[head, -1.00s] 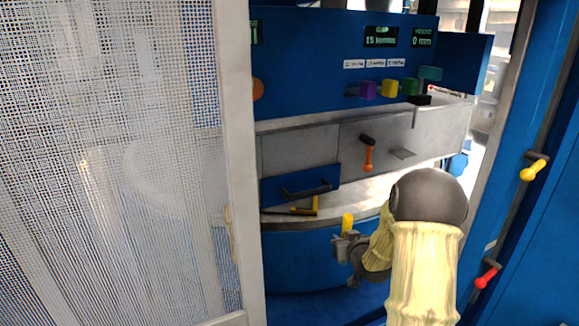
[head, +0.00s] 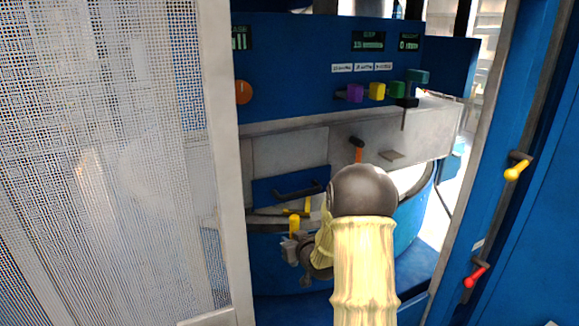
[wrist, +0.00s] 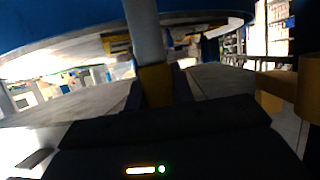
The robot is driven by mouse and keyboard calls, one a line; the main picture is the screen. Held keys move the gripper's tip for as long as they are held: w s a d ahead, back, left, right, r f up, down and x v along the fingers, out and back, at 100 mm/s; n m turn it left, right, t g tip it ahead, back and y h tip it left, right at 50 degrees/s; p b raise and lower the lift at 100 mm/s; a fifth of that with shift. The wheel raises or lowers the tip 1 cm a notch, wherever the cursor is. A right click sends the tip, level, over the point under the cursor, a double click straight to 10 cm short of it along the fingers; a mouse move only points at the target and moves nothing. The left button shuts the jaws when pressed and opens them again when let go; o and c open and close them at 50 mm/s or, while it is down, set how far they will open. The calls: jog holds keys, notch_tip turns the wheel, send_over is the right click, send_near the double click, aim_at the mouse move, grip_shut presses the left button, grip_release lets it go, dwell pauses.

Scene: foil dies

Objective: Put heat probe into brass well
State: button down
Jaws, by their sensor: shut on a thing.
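My gripper (head: 291,243) is shut on a yellow-handled piece (head: 294,225), which I take to be the heat probe. It stands upright in front of the blue machine's curved rim. In the wrist view the fingers (wrist: 157,86) close around its yellow band (wrist: 155,85), and a grey rod (wrist: 147,35) rises above. I cannot make out the brass well with certainty. A yellow angled piece (head: 300,211) lies on the ledge just behind the gripper. My arm hides part of the ledge to the right.
A white mesh panel (head: 100,150) with a pale frame post (head: 222,160) stands close on the left. The blue panel (head: 290,70) has purple, yellow and green knobs. A blue door frame with yellow (head: 516,170) and red (head: 475,276) handles bounds the right.

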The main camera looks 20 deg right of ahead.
jog(key=shift+r, duration=0.1)
notch_tip(320, 180, up, 25)
jog(key=p, duration=2.4)
jog(key=shift+p, duration=0.4)
jog(key=shift+f, duration=0.2)
jog(key=shift+a, duration=0.15)
